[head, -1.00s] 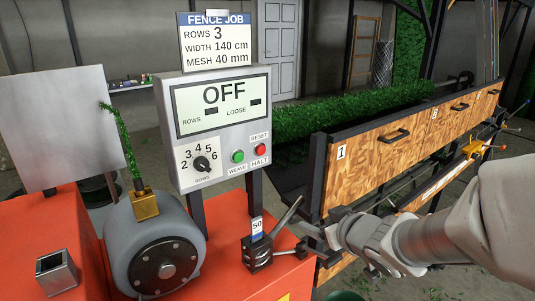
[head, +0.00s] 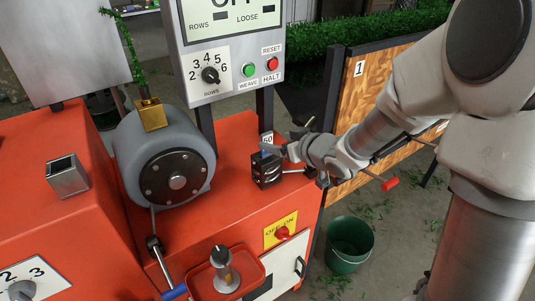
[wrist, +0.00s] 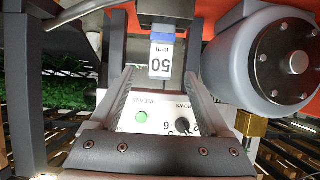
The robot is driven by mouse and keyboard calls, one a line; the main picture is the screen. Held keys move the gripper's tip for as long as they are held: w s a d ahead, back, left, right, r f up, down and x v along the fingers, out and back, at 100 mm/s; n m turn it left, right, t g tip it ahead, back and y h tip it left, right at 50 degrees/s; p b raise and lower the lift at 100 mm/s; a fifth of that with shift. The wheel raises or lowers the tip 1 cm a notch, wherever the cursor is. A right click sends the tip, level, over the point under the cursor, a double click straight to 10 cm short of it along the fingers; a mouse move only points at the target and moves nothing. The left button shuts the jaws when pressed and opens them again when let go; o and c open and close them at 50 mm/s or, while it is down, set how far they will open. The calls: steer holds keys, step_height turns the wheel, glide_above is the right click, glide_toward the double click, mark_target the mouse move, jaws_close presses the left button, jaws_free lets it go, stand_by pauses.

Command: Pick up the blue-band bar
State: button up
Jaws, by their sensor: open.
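The blue-band bar (head: 267,139) has a white "50 mm" face and a blue band. It stands upright in a small black block (head: 267,171) on the red bench. In the wrist view the bar (wrist: 162,57) shows upside down, centred ahead of my fingers, with the black block (wrist: 166,10) behind it. My gripper (wrist: 160,76) is open, with one finger on each side of the bar's line. In the head view my gripper (head: 284,147) is close beside the bar's right side. I cannot tell whether a finger touches it.
A grey motor (head: 170,165) stands left of the block. The control box (head: 222,75) rises behind it. A red tray (head: 225,278) and a red switch (head: 283,233) are at the front. A green bucket (head: 349,244) stands on the floor to the right.

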mark_target(268, 138)
steer(key=shift+b+x, duration=0.45)
steer(key=shift+x, duration=2.45)
jaws_close()
steer(key=shift+r, duration=0.1)
